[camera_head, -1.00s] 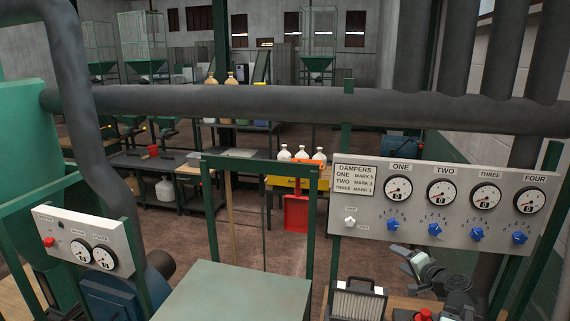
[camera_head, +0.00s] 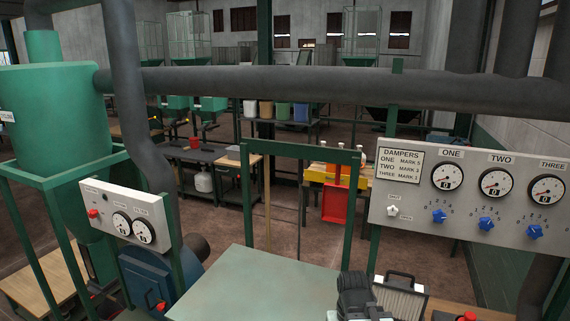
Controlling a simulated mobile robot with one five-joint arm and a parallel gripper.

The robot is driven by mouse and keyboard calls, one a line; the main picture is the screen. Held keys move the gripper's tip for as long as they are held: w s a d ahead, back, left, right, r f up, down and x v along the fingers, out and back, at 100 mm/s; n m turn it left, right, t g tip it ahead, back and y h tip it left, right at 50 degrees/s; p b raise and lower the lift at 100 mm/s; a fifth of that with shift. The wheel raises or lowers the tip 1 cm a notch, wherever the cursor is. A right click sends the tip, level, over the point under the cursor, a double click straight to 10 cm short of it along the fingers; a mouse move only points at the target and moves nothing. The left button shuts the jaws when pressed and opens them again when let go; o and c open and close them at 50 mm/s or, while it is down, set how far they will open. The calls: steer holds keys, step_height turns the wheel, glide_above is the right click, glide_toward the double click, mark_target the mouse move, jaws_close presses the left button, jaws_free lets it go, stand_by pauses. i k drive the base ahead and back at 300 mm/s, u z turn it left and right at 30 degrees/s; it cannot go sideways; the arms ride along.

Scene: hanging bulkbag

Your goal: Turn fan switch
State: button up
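No control in view is clearly labelled as the fan switch. The small panel (camera_head: 130,214) at left carries a red knob (camera_head: 93,213), a tiny dark part and two gauges; its lettering is too small to read. The large damper panel (camera_head: 470,197) at right has a white knob (camera_head: 393,210) with small labels beside it. My gripper (camera_head: 354,284) is a dark shape at the bottom, right of centre, well away from the small panel and below the damper panel. Its fingers cannot be made out.
A green-grey box top (camera_head: 255,287) fills the bottom centre, with a green frame (camera_head: 300,151) behind it. A blue fan housing (camera_head: 148,278) and grey duct (camera_head: 135,110) stand at left. A black-framed filter (camera_head: 400,295) stands beside my gripper. Blue knobs (camera_head: 485,224) line the damper panel.

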mark_target(91, 213)
steer(key=u, duration=0.9)
steer(key=k, duration=1.05)
steer(key=u, duration=0.4)
steer(key=i, duration=1.45)
steer(key=u, duration=1.2)
steer(key=i, duration=1.35)
steer(key=u, duration=0.55)
